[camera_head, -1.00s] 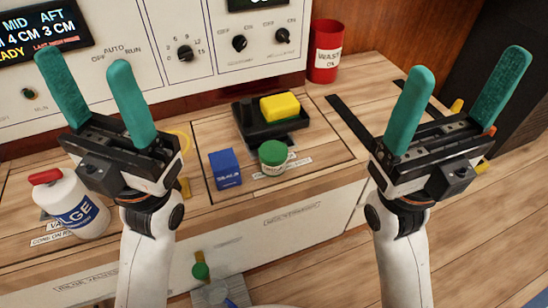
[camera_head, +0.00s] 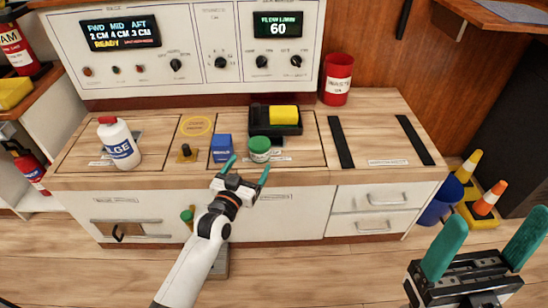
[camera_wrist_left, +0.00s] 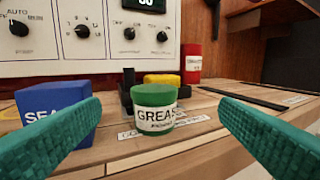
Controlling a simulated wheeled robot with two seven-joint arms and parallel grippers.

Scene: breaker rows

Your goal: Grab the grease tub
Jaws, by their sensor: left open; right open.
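In the left wrist view the tub (camera_wrist_left: 155,109) reads "GREASE" and stands between and beyond my open fingers. My left gripper (camera_head: 247,171) is open and empty, just in front of the counter edge, with the tub close ahead and apart from both fingers. My right gripper (camera_head: 482,250) is open and empty at the lower right, far from the tub.
A blue box (camera_head: 222,148) stands close left of the tub. A black tray (camera_head: 264,122) with a yellow block (camera_head: 283,115) sits behind it. A white bottle (camera_head: 119,143) stands left, a red waste bin (camera_head: 337,79) back right. Cones (camera_head: 487,199) stand on the right.

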